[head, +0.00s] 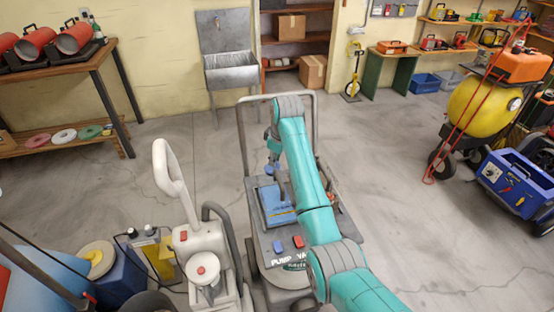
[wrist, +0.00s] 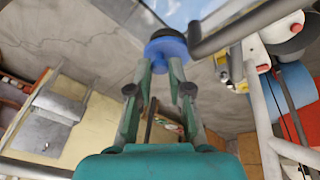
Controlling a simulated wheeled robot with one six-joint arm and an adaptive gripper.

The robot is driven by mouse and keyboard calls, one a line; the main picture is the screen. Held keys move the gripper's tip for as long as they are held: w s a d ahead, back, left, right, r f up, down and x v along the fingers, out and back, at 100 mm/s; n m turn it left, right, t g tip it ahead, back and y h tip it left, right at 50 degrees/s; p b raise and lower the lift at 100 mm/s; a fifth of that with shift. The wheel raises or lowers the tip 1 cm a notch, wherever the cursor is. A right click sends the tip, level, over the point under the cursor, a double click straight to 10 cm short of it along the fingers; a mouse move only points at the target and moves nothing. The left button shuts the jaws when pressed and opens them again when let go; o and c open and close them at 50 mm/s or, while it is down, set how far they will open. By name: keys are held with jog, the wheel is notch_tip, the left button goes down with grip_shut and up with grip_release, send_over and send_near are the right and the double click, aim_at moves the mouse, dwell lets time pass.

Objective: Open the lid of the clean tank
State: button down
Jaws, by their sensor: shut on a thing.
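A grey wheeled machine (head: 262,238) with a tall push handle stands in the middle of the head view, partly behind my arm. A blue panel (head: 275,207) shows on its top; I cannot tell whether this is the clean tank's lid. My gripper (head: 273,155) is above the far part of the machine. In the wrist view, my gripper (wrist: 162,70) has its fingertips shut on a round blue knob (wrist: 166,46). A paler blue surface (wrist: 185,10) lies just beyond the knob. How the knob joins the lid is hidden.
A blue switch (head: 278,246) and a red switch (head: 298,242) sit on the machine's near panel. A white machine (head: 196,245) with an upright handle stands close on the left. A yellow tank cart (head: 478,105) is at the right. Floor between is clear.

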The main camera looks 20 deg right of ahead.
jog(key=a+h, duration=0.1)
jog(key=a+r+h, duration=0.1)
jog(key=h, duration=0.1)
jog(key=shift+a+n+h, duration=0.1)
jog(key=shift+n+h, duration=0.2)
jog(key=h, duration=0.1)
jog(key=a+h, duration=0.1)
jog(key=shift+a+r+h, duration=0.1)
jog(key=shift+a+h, duration=0.15)
jog(key=shift+h, duration=0.05)
jog(key=h, duration=0.1)
jog(key=a+h, duration=0.1)
jog(key=shift+a+n+h, duration=0.25)
jog(key=shift+n+h, duration=0.05)
jog(key=shift+n, duration=0.1)
jog(key=shift+a+f+n+t+h, duration=0.2)
jog(key=shift+a+h, duration=0.25)
jog(key=shift+h, duration=0.35)
jog(key=shift+a+f+n+t+h, duration=0.15)
jog(key=shift+a+h, duration=0.25)
jog(key=shift+h, duration=0.4)
jog(key=shift+f, duration=0.1)
jog(key=c, duration=1.3)
grip_release()
jog(key=shift+c, duration=0.2)
notch_tip(320, 180, up, 10)
